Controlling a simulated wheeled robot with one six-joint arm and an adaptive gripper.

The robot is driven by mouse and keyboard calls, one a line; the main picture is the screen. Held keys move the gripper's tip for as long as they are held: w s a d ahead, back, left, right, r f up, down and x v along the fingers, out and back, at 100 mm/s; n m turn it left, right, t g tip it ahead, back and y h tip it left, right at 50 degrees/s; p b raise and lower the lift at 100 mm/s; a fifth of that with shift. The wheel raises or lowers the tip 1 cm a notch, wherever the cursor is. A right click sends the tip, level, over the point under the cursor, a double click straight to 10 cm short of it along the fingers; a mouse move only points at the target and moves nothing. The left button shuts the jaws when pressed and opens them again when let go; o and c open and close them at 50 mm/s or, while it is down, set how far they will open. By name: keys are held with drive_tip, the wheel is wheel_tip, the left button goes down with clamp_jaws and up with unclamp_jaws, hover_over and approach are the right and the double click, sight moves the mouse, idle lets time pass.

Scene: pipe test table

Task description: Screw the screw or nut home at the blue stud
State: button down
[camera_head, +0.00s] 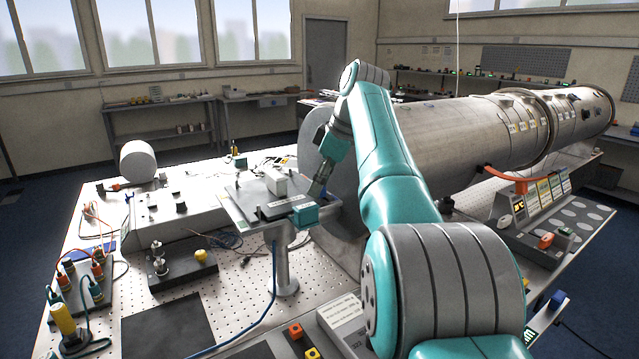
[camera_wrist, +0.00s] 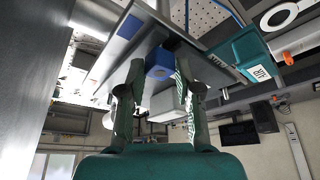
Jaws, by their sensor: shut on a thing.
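My gripper (camera_wrist: 159,64) is shut on a small blue piece (camera_wrist: 158,66) between its two fingertips in the wrist view. Its shape is partly hidden by the fingers, and I cannot tell whether it is a screw or a nut. A second blue patch (camera_wrist: 130,26) shows on the grey plate (camera_wrist: 118,52), left of the fingertips; I cannot make out a stud there. In the head view, my gripper (camera_head: 318,187) is at the right edge of the raised plate (camera_head: 243,204), small and partly hidden by my arm. The held piece cannot be made out there.
A post (camera_head: 285,265) holds the plate above the perforated table. A large metal pipe (camera_head: 455,135) lies to the right, behind my arm.

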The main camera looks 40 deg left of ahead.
drive_tip(key=m, duration=0.2)
drive_tip(key=m+t, duration=0.1)
drive_tip(key=m, duration=0.1)
drive_tip(key=shift+f+t, duration=0.1)
drive_tip(key=shift+t, duration=0.2)
drive_tip(key=shift+m, duration=0.6)
drive_tip(key=m+t, duration=0.1)
drive_tip(key=m, duration=0.3)
drive_tip(key=shift+s+a+t+h, duration=0.1)
drive_tip(key=shift+t+h, duration=0.2)
drive_tip(key=shift+t, duration=0.1)
drive_tip(key=shift+m, duration=0.6)
drive_tip(key=shift+t, duration=0.3)
